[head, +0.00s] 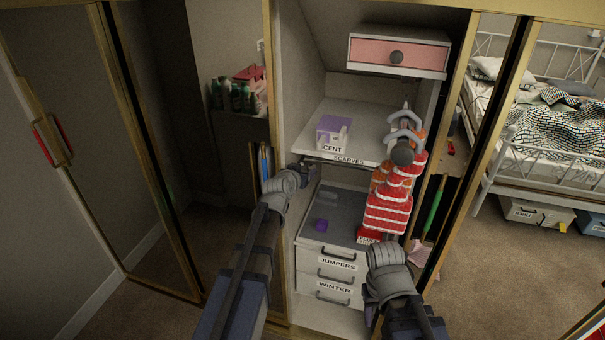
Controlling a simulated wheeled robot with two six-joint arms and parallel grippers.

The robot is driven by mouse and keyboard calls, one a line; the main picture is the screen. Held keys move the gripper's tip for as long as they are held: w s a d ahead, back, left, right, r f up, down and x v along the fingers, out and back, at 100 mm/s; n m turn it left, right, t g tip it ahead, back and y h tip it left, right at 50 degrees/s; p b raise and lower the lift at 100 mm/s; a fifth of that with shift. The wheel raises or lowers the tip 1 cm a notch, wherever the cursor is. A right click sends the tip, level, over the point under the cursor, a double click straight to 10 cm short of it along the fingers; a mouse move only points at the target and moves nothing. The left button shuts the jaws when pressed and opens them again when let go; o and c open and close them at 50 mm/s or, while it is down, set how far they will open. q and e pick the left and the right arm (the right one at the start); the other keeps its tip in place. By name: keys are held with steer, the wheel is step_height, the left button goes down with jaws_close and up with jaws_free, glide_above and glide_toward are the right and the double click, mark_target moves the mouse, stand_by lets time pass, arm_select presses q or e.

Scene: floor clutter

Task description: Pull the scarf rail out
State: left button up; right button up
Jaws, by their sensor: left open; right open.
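The scarf rail (403,153) shows as a round grey knob with pale hooks above it, at the right side of the wardrobe compartment. Red and white striped scarves (388,212) hang below it, with some orange cloth among them. A "SCARVES" label (348,161) is on the shelf edge to the left. My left gripper (305,172) is open at the left end of that shelf edge, well left of the knob. My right gripper (377,243) is open just below the scarves; whether it touches them I cannot tell. The rail behind the knob is mostly hidden.
A pink-fronted drawer (385,53) is above. A purple and white box (333,132) stands on the shelf (365,125). Labelled drawers (330,262) are below, with a small purple item on top. Gold-edged door frames flank the compartment. A bed (545,130) is at the right.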

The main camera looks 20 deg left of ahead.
arm_select(q)
jaws_close()
stand_by(0.4)
stand_by(0.9)
